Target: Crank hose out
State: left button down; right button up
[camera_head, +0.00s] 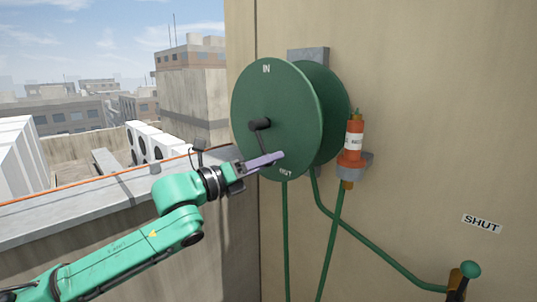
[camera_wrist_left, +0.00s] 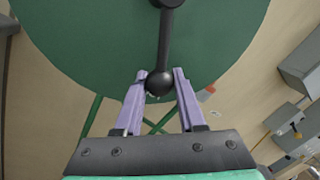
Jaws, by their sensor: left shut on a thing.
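The green hose reel (camera_head: 290,105) is mounted on the beige wall, with "IN" at the top of its front disc and "OUT" near the bottom. Its dark crank (camera_head: 262,138) hangs down from the hub. My left gripper (camera_head: 280,156) has purple fingers and is at the lower part of the disc. In the left wrist view it is shut on the crank's round black knob (camera_wrist_left: 160,82), with one finger on each side. The green hose (camera_head: 286,235) hangs below the reel. My right gripper is not in view.
An orange and white nozzle (camera_head: 354,140) stands in a grey holder (camera_head: 357,165) right of the reel. A lever with a green ball knob (camera_head: 470,269) is at lower right, below a "SHUT" label (camera_head: 482,223). A parapet (camera_head: 90,205) runs along the left.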

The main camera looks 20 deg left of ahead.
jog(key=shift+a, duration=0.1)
pick_arm(q)
jog(key=c, duration=0.7)
grip_release()
jog(key=shift+c, duration=0.2)
jog(key=shift+o, duration=1.1)
jog(key=shift+a, duration=0.1)
jog(key=shift+s, duration=0.1)
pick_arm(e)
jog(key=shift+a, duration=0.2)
pick_arm(q)
jog(key=shift+a, duration=0.1)
jog(key=shift+s+a+f, duration=0.15)
jog(key=shift+s+a, duration=0.05)
jog(key=shift+s, duration=0.05)
jog(key=b+v, duration=0.9)
jog(key=v, duration=0.5)
jog(key=shift+s, duration=0.15)
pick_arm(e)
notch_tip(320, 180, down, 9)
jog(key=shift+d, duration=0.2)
